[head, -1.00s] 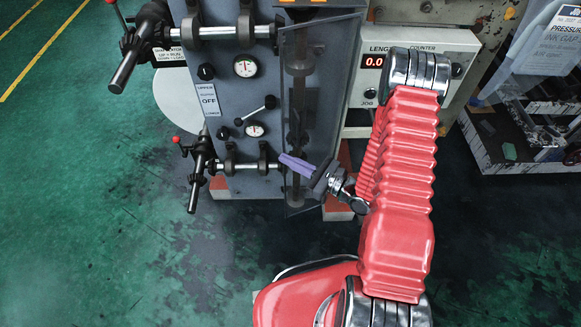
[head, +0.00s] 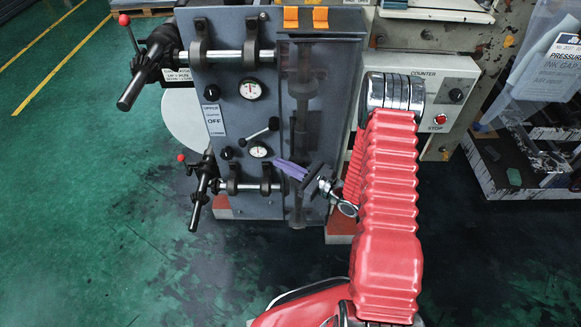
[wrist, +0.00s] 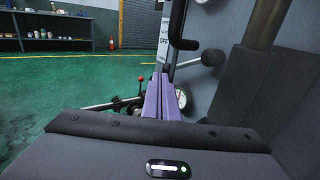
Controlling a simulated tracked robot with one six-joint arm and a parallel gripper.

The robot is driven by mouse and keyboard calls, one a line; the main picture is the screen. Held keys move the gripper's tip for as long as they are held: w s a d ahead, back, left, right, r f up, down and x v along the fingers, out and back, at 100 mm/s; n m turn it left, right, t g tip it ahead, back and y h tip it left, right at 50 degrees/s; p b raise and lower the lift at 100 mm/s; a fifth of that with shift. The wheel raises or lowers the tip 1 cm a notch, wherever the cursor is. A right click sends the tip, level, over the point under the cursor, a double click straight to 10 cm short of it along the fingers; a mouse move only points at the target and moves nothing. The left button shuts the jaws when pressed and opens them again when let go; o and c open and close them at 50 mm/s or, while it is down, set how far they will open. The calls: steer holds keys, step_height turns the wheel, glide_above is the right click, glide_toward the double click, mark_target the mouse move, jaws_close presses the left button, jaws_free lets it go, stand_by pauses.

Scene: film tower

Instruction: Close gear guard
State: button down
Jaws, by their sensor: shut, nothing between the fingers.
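The gear guard (head: 340,90) is a smoky see-through panel on the right part of the grey machine front, below two orange hinges (head: 305,17). A dark vertical shaft shows through it. Whether it lies fully flat against the machine I cannot tell. My gripper (head: 280,163) has purple fingers and is shut and empty. It is at the lower part of the guard, its tips pointing left near the guard's left edge; contact is unclear. In the wrist view, the closed fingers (wrist: 160,85) point towards a gauge and a lever, with a dark upright form close on the right.
Black handles and rods (head: 195,185) with red knobs stick out at the machine's left. A small black-knobbed lever (head: 272,124) sits just above my fingers. The counter box (head: 440,95) is right, partly behind my arm. Green floor (head: 80,200) is open at left.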

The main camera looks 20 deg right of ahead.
stand_by(0.4)
steer(key=s+a, duration=0.4)
steer(key=s, duration=0.9)
steer(key=shift+s+a, duration=0.15)
